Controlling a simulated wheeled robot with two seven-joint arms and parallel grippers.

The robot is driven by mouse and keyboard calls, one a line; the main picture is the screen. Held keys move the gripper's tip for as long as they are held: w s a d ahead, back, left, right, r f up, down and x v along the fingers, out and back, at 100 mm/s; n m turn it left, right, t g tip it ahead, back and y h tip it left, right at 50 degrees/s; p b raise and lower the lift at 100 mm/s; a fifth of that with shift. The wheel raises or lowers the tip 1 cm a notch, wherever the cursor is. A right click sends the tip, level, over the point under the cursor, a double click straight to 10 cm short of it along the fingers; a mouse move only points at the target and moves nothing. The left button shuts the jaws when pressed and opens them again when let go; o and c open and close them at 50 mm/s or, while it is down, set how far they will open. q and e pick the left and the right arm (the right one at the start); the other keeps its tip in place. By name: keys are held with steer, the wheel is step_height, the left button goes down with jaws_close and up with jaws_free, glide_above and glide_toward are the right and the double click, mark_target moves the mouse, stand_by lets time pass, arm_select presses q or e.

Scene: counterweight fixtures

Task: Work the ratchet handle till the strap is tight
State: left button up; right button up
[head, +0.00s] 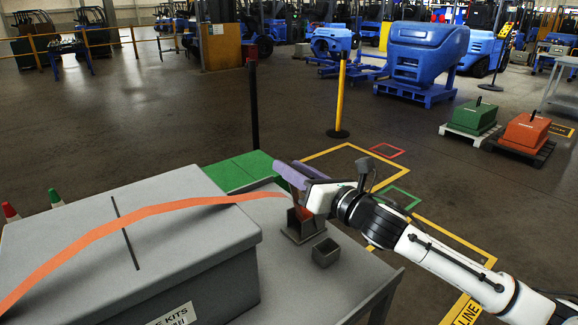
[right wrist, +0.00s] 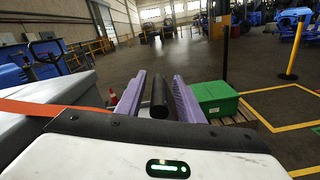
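An orange strap (head: 130,216) runs in a bowed arc over the lid of a large grey box (head: 190,215) towards the ratchet (head: 301,222). The ratchet stands on a grey table, partly covered by my right gripper. My right gripper (head: 292,174) has purple fingers and is at the ratchet. The strap also shows there at the left (right wrist: 40,106). My left gripper is out of view.
A small open grey holder (head: 326,252) stands beside the ratchet on the table (head: 345,275). A green block (head: 240,172) lies behind the table. A black post (head: 253,105) and a yellow post (head: 341,95) stand beyond.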

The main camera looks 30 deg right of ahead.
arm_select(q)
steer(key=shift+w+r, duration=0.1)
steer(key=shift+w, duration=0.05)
arm_select(e)
steer(key=shift+w+a, duration=0.1)
steer(key=shift+w, duration=0.7)
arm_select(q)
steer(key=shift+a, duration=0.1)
arm_select(e)
jaws_close()
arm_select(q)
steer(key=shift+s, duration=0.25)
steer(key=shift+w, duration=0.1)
arm_select(e)
steer(key=shift+r, duration=0.1)
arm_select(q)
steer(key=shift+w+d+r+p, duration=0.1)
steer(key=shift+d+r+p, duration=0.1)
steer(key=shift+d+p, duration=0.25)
arm_select(e)
steer(key=shift+d+r+m, duration=0.1)
steer(key=shift+d+m, duration=0.15)
steer(key=shift+m, duration=0.15)
